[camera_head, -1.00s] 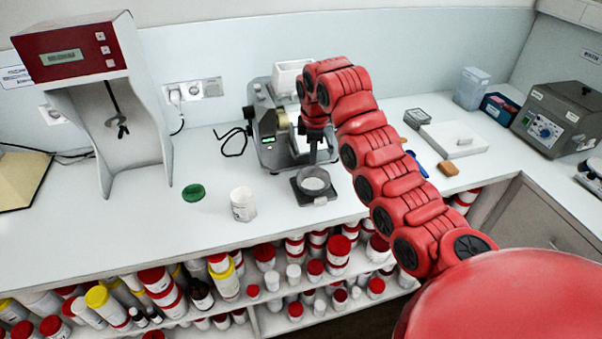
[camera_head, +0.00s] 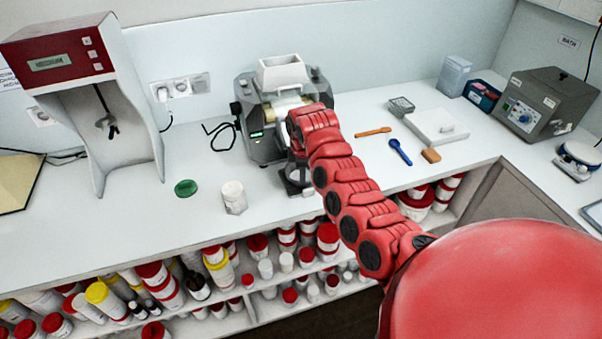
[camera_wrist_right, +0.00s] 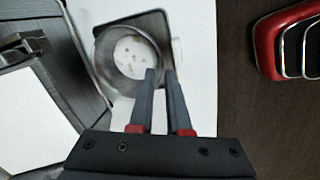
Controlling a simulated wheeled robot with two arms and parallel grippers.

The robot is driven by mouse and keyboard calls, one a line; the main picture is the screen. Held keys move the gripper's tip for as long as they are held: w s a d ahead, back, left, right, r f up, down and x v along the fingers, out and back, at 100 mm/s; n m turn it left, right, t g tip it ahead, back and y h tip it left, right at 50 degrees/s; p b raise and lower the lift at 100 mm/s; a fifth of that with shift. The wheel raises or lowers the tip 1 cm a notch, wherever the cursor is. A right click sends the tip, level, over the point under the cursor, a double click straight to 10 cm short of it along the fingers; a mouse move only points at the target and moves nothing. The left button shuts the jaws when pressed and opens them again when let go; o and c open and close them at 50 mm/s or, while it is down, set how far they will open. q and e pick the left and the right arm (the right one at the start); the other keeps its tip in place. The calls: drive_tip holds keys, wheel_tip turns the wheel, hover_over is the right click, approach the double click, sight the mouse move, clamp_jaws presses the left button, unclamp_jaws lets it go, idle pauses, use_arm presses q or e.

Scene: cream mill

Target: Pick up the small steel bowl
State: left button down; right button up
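The small steel bowl (camera_wrist_right: 108,48) is round, with white, speckled contents inside. It stands on a dark square plate (camera_wrist_right: 158,22) at the front of the mill; in the head view the bowl (camera_head: 297,175) is partly covered by my right arm. My right gripper (camera_wrist_right: 160,70) is at the bowl's wall, one finger over the inside and the other just outside the rim. A narrow gap shows between the fingers, and I see no firm hold on the wall. My left gripper is not in view.
The grey mill (camera_head: 262,135) with a white hopper stands right behind the bowl. A white jar (camera_head: 233,198) and a green lid (camera_head: 186,188) are to the left. An orange spatula (camera_head: 373,132) and blue spoon (camera_head: 400,151) lie to the right. Bottles fill the shelves below.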

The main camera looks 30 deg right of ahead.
drive_tip(key=f, duration=0.1)
drive_tip(key=f+p, duration=0.1)
drive_tip(key=f, duration=0.1)
drive_tip(key=shift+w+d+f+p, duration=0.15)
drive_tip(key=shift+w+d+p, duration=0.1)
drive_tip(key=shift+p, duration=0.1)
drive_tip(key=shift+w+f, duration=0.15)
drive_tip(key=shift+f, duration=0.3)
clamp_jaws()
idle(0.8)
